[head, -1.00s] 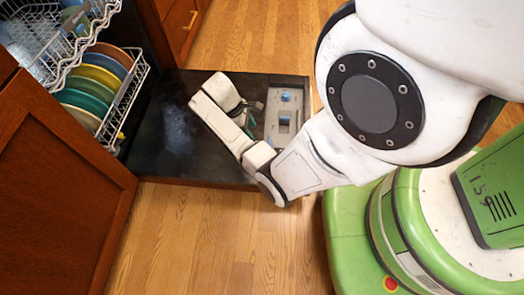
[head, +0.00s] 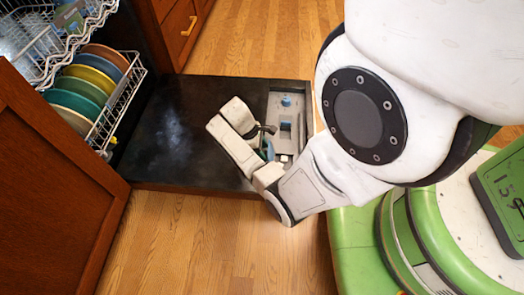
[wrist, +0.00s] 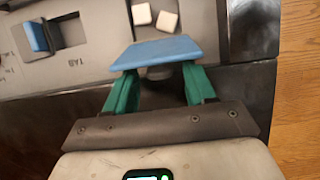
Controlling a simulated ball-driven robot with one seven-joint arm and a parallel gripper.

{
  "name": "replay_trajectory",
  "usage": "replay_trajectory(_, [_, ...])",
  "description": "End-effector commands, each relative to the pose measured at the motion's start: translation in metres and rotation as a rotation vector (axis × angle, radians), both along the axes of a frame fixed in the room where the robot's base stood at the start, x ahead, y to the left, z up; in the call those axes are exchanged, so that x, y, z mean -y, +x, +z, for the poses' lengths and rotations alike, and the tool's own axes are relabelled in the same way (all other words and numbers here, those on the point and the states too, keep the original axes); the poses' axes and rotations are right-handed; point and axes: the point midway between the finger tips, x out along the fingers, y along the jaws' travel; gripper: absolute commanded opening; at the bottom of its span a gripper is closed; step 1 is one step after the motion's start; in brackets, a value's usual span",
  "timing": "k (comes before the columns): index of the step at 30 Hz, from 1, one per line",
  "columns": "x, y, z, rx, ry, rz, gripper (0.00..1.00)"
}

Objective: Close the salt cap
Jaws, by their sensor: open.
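A blue flap (wrist: 157,53), which looks like the salt cap, stands raised over the dispenser panel in the wrist view. My gripper (wrist: 158,72) has its green fingers apart, one near each side of the flap. The flap overlaps the fingertips, so I cannot tell whether they touch it. Part of a round grey shape (wrist: 158,73) shows below the flap, between the fingers. In the head view my gripper (head: 267,146) is low over the door beside the dispenser panel (head: 274,104); the flap cannot be made out there.
A blue piece (wrist: 37,37) sits in a recess marked TAB. Two white cubes (wrist: 141,14) lie in another recess. The dark open door (head: 190,140) lies flat, with a rack of coloured plates (head: 92,82) at its left. Wooden floor (head: 190,240) is clear in front.

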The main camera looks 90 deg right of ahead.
Motion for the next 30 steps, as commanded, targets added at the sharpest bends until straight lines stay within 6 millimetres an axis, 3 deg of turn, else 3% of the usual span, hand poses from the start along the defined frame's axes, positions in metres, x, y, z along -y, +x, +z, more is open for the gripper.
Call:
replay_trajectory(6, [-0.0001, -0.0001, 0.0004, 0.000, 0.000, 0.000, 0.53])
replay_trajectory(23, [-0.0001, 0.0001, 0.0004, 0.000, 0.000, 0.000, 0.00])
replay_trajectory(30, [-0.0002, 0.0001, 0.0004, 0.000, 0.001, 0.000, 0.00])
